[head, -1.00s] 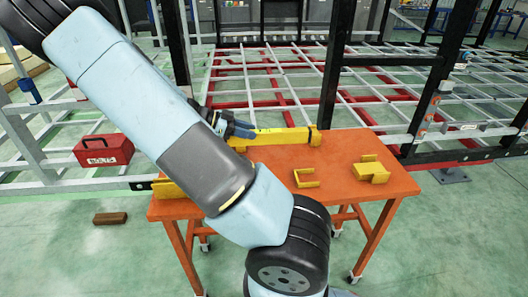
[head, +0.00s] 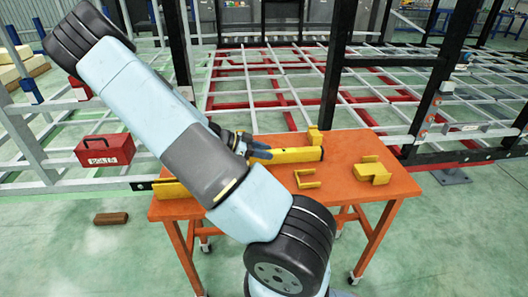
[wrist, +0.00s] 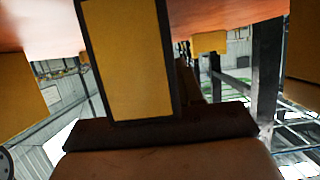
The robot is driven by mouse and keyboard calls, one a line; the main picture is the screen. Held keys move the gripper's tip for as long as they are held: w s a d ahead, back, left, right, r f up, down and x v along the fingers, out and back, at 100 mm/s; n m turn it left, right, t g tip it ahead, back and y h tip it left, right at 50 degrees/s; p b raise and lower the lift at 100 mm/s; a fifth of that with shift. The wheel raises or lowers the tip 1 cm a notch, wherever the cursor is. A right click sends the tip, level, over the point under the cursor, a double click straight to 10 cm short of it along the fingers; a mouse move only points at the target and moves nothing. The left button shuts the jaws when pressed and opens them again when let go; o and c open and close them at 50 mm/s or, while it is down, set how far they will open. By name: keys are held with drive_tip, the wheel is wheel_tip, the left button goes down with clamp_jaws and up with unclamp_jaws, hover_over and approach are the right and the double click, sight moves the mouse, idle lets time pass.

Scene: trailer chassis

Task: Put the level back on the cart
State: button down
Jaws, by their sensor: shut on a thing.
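The yellow level (head: 292,156) is a long bar at the back of the orange cart (head: 270,185). My gripper (head: 258,150) is shut on its left part, and my arm hides the rest of that side. The level's right end is beside an upright yellow holder (head: 314,136) at the cart's back edge. I cannot tell whether it rests on the cart or hangs just above it. In the wrist view a yellow, black-edged face, likely the level (wrist: 127,60), fills the middle, with the orange cart surface (wrist: 220,12) across the top.
Two yellow brackets (head: 307,178) (head: 371,171) stand on the cart's right half. Another yellow piece (head: 170,189) is at its left end. The trailer frame (head: 337,75) with black posts rises behind. A red toolbox (head: 104,150) is at left; a brown block (head: 111,219) lies on the floor.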

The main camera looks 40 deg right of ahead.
drive_tip(key=c, duration=0.7)
unclamp_jaws()
